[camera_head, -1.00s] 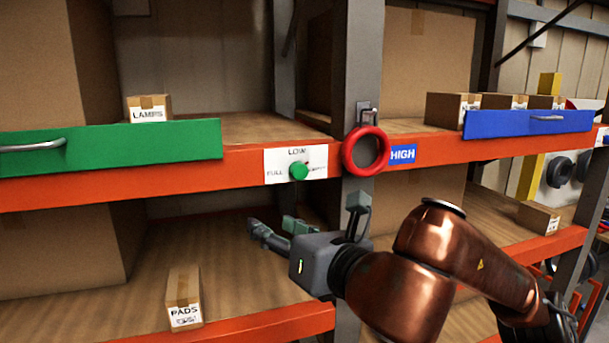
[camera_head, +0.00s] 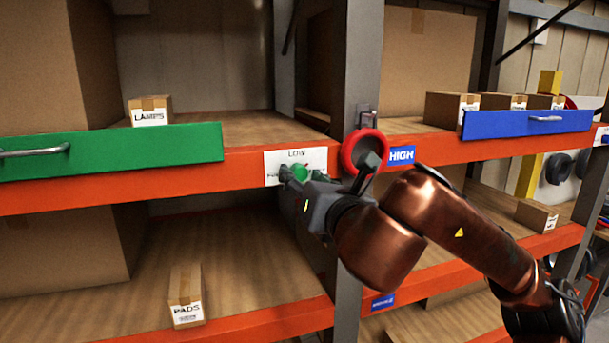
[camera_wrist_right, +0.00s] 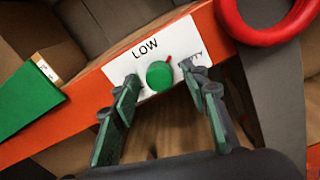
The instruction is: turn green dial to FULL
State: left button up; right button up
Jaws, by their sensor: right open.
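The green dial (camera_head: 300,173) sits on a white label plate (camera_head: 283,158) on the orange shelf beam. In the right wrist view the green dial (camera_wrist_right: 159,75) has a red pointer aimed up and right. The plate there reads LOW, and the letters TY show at its right end; FULL is hidden behind a finger. My right gripper (camera_head: 302,174) is at the plate, open, with its fingers (camera_wrist_right: 160,95) on either side of the dial. I cannot tell whether they touch it. My left gripper is not in view.
A red ring (camera_head: 349,152) hangs on the post just right of the plate, close to my right wrist. A green drawer front (camera_head: 130,147) is at left, a blue one (camera_head: 528,123) at right. A PADS box (camera_head: 186,290) stands on the lower shelf.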

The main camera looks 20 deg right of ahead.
grip_shut()
dwell(0.5)
